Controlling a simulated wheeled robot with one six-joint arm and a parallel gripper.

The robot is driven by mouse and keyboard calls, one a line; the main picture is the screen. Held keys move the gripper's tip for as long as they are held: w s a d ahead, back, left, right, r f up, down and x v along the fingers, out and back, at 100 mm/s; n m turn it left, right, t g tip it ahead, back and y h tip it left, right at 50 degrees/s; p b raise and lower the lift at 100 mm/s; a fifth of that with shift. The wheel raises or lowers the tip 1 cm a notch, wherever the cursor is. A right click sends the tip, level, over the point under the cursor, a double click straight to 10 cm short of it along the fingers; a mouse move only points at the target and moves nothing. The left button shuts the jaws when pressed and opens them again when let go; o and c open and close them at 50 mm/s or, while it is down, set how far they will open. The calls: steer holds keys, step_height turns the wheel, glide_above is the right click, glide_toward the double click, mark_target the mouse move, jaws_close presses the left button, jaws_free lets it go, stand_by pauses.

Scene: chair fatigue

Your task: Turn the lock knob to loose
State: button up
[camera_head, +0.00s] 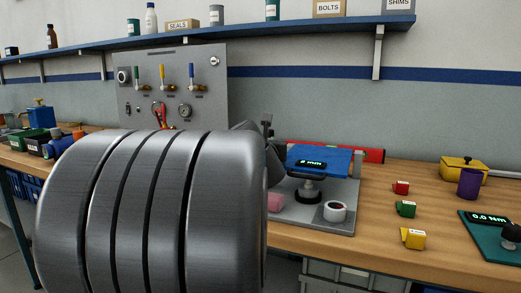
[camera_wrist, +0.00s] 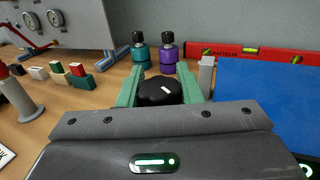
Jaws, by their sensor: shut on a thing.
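The fingers are shut on this knob. The lower part of the knob is hidden behind my gripper's body. In the head view my own large grey arm link covers the left and middle, and neither the knob nor my fingertips can be made out.
A blue panel (camera_wrist: 268,95) lies close on the right in the wrist view. Behind stand a red level (camera_wrist: 255,52), a teal bottle (camera_wrist: 140,52) and a purple bottle (camera_wrist: 168,55). Small coloured blocks (camera_head: 406,208) and a yellow box (camera_head: 463,170) lie on the bench's right.

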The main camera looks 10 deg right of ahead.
stand_by(0.4)
steer(key=o, duration=1)
steer(key=shift+c, duration=0.2)
